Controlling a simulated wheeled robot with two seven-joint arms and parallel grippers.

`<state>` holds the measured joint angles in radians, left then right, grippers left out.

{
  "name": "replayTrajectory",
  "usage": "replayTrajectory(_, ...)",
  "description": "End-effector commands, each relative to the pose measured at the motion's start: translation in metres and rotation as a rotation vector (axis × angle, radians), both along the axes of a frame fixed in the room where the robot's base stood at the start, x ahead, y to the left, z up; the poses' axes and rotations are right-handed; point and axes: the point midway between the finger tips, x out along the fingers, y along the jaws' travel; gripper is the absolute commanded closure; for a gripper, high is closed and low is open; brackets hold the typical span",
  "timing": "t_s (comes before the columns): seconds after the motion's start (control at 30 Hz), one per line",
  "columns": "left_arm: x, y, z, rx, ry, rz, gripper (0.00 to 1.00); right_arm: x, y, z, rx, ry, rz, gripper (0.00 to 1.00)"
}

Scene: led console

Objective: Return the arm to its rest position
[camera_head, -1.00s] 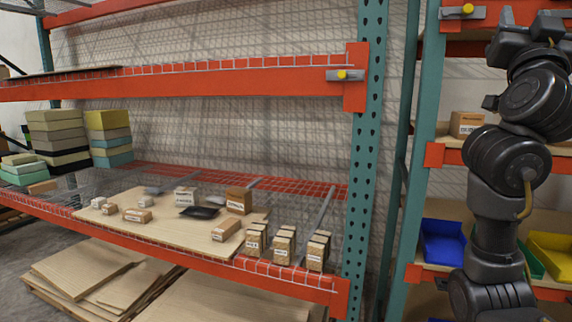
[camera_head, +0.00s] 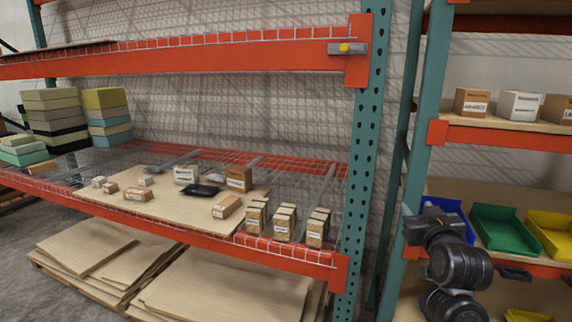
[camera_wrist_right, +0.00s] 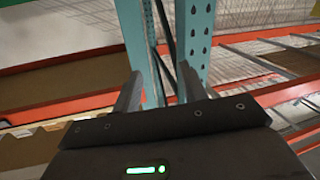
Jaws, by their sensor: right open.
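My right arm shows at the lower right of the head view, folded low in front of the right-hand shelf. Its right gripper (camera_head: 412,225) is beside the teal upright, in front of the blue bin. In the right wrist view the two fingers of the right gripper (camera_wrist_right: 160,92) stand apart with nothing between them. A teal rack post (camera_wrist_right: 196,45) is beyond the fingers; I cannot tell how far. My left gripper is in neither view.
The left rack has an orange-beamed shelf with a wooden board (camera_head: 155,208), small cartons (camera_head: 285,222) and a black tray (camera_head: 200,190). A teal post (camera_head: 362,170) divides the racks. Green bin (camera_head: 505,230) and yellow bin (camera_head: 552,234) sit right, under cartons (camera_head: 520,105).

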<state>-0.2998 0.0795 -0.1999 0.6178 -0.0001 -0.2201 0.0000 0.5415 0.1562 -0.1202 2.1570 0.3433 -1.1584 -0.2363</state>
Motion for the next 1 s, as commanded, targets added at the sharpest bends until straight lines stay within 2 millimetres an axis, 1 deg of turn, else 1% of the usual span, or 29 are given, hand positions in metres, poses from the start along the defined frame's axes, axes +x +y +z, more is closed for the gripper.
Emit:
replayTrajectory(0.03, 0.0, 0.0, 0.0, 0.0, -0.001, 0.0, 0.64, -0.012, 0.006, -0.045, 0.001, 0.088, 0.018, 0.57)
replayTrajectory(0.07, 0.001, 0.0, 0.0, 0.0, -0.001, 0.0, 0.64, -0.02, 0.01, -0.067, 0.003, 0.137, 0.028, 0.57)
replayTrajectory(0.1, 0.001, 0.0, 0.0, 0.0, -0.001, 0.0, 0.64, -0.032, 0.014, -0.098, 0.005, 0.202, 0.04, 0.57)
replayTrajectory(0.17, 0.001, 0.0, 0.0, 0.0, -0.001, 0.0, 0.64, -0.053, 0.021, -0.141, 0.01, 0.3, 0.058, 0.57)
replayTrajectory(0.2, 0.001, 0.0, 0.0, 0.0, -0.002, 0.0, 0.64, -0.07, 0.026, -0.17, 0.011, 0.366, 0.069, 0.57)
replayTrajectory(0.27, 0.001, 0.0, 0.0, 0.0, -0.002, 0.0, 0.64, -0.098, 0.032, -0.209, 0.016, 0.466, 0.085, 0.57)
replayTrajectory(0.3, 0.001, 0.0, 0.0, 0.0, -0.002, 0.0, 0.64, -0.119, 0.036, -0.234, 0.019, 0.534, 0.094, 0.57)
replayTrajectory(0.37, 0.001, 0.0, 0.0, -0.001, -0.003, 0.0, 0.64, -0.153, 0.041, -0.269, 0.024, 0.633, 0.107, 0.57)
replayTrajectory(0.4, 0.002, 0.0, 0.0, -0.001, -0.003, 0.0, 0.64, -0.175, 0.044, -0.289, 0.026, 0.697, 0.115, 0.57)
replayTrajectory(0.47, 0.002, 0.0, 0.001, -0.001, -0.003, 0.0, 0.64, -0.207, 0.048, -0.313, 0.03, 0.78, 0.123, 0.57)
replayTrajectory(0.5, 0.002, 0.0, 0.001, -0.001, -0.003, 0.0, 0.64, -0.226, 0.05, -0.326, 0.033, 0.83, 0.128, 0.57)
replayTrajectory(0.57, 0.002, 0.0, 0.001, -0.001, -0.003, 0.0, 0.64, -0.252, 0.053, -0.341, 0.035, 0.896, 0.133, 0.57)
replayTrajectory(0.6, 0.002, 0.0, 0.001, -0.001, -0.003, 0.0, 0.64, -0.269, 0.055, -0.35, 0.038, 0.935, 0.136, 0.57)
replayTrajectory(0.67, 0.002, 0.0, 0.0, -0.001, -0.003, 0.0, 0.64, -0.291, 0.057, -0.361, 0.04, 0.99, 0.14, 0.57)
replayTrajectory(0.7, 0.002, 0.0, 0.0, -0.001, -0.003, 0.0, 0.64, -0.306, 0.058, -0.367, 0.04, 1.024, 0.143, 0.57)
replayTrajectory(0.9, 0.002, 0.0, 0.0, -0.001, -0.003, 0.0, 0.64, -0.373, 0.063, -0.388, 0.047, 1.178, 0.151, 0.57)
replayTrajectory(0.97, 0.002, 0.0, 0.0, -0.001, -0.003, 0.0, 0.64, -0.393, 0.064, -0.393, 0.047, 1.222, 0.153, 0.57)
replayTrajectory(1.0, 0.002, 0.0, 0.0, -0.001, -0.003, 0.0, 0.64, -0.397, 0.065, -0.4, 0.048, 1.24, 0.153, 0.57)
